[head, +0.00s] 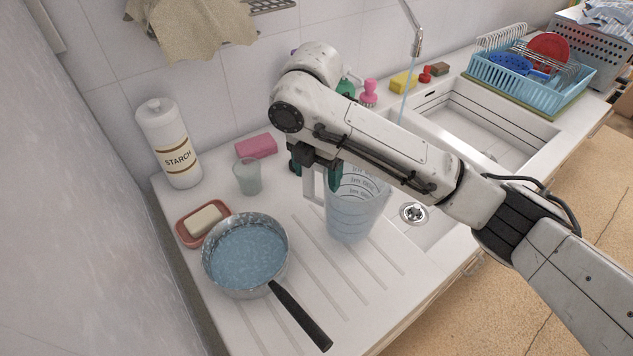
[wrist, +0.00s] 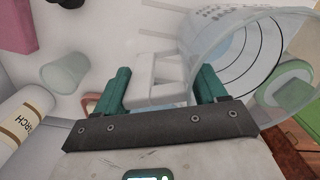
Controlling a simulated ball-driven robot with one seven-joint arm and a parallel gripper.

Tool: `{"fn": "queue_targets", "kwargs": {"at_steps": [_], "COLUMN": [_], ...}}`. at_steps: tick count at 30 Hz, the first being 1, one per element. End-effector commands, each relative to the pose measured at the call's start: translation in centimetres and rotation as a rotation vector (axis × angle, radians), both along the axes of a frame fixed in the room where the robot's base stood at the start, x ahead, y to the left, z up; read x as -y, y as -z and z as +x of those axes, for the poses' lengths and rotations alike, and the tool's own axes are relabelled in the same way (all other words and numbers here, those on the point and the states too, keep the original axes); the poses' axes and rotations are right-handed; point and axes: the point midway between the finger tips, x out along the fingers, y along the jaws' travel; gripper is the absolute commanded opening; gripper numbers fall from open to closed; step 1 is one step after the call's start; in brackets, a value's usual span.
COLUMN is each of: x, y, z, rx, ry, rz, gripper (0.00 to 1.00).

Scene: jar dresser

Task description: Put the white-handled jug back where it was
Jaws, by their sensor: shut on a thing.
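The clear measuring jug (head: 352,212) with printed scale marks is over the ribbed drainboard, beside the sink. Its white handle (head: 308,187) is on its left side. My gripper (head: 316,172) is shut on that handle, with the arm reaching in from the right. In the wrist view the white handle (wrist: 160,78) lies between the two teal fingers (wrist: 162,92), and the jug (wrist: 240,45) opens to the right. The jug looks nearly upright. I cannot tell whether its base touches the drainboard. The arm hides part of its rim.
A saucepan of bluish liquid (head: 245,258) stands left of the jug, its black handle (head: 300,316) pointing frontward. A soap dish (head: 186,236), starch bottle (head: 168,145), small cup (head: 247,177) and pink sponge (head: 256,146) stand behind. Water (head: 407,92) runs from the tap.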

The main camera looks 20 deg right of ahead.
Motion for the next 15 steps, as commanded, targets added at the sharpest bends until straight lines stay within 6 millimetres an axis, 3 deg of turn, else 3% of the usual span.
{"fn": "queue_targets", "kwargs": {"at_steps": [7,15], "x": [-0.1,-0.1], "y": [2.9,3.4], "z": [0.2,0.2], "rx": [-0.002,-0.001], "ry": [0.0,-0.001], "rz": [0.0,0.001], "gripper": [0.0,0.0]}}
